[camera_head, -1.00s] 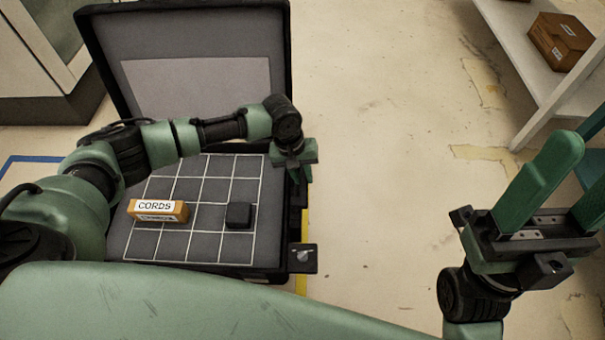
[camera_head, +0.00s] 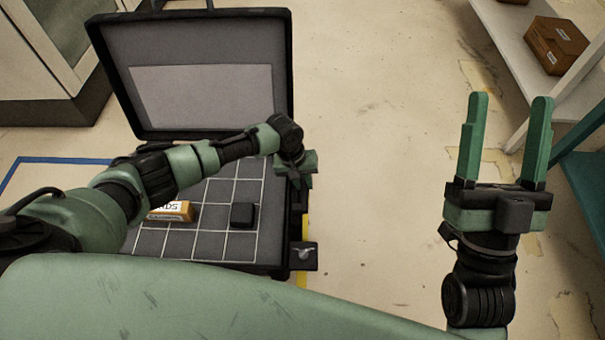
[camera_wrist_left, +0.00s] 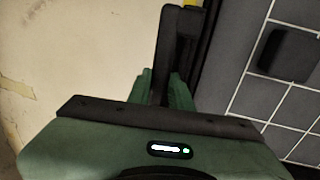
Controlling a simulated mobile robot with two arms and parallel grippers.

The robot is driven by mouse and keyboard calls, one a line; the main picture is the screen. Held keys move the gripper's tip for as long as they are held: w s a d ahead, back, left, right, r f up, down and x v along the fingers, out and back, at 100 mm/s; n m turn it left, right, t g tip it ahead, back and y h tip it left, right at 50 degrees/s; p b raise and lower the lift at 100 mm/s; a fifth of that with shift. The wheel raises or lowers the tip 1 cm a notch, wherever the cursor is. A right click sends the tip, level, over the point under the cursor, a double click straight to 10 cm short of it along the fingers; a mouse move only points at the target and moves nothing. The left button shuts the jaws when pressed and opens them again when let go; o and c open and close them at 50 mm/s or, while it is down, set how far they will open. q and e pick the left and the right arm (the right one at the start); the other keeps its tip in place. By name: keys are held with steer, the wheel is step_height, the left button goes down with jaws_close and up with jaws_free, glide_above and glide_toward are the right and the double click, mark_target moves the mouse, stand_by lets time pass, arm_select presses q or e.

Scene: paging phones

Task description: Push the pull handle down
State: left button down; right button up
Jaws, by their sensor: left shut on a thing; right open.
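The pull handle (camera_wrist_left: 168,60) is a dark upright bar at the right side of the open black case (camera_head: 278,262). In the left wrist view it stands between the green fingers of my left gripper (camera_wrist_left: 172,92), which is shut on it. In the head view my left gripper (camera_head: 297,180) is at the case's right edge and hides most of the handle. My right gripper (camera_head: 508,140) is open and empty, fingers upward, over the floor well to the right of the case.
Inside the case, a gridded base holds an orange CORDS box (camera_head: 172,212), partly hidden by my left arm, and a black block (camera_head: 242,215). A latch (camera_head: 303,256) juts from the front right corner. A shelf with a brown box (camera_head: 556,45) stands at right. Floor between is clear.

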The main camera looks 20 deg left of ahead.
arm_select(q)
steer(key=shift+d+f+p, duration=0.1)
steer(key=shift+f+p, duration=0.45)
steer(key=shift+p, duration=0.15)
steer(key=shift+f, duration=0.2)
steer(key=shift+s, duration=0.1)
arm_select(e)
steer(key=w+f+g+h, duration=0.1)
steer(key=w+f+g, duration=0.2)
steer(key=shift+w+a+f, duration=0.1)
steer(key=shift+w+f, duration=0.05)
arm_select(q)
steer(key=c, duration=1.3)
jaws_free()
steer(key=shift+s+f, duration=0.1)
steer(key=shift+f, duration=0.1)
steer(key=shift+s+r, duration=0.1)
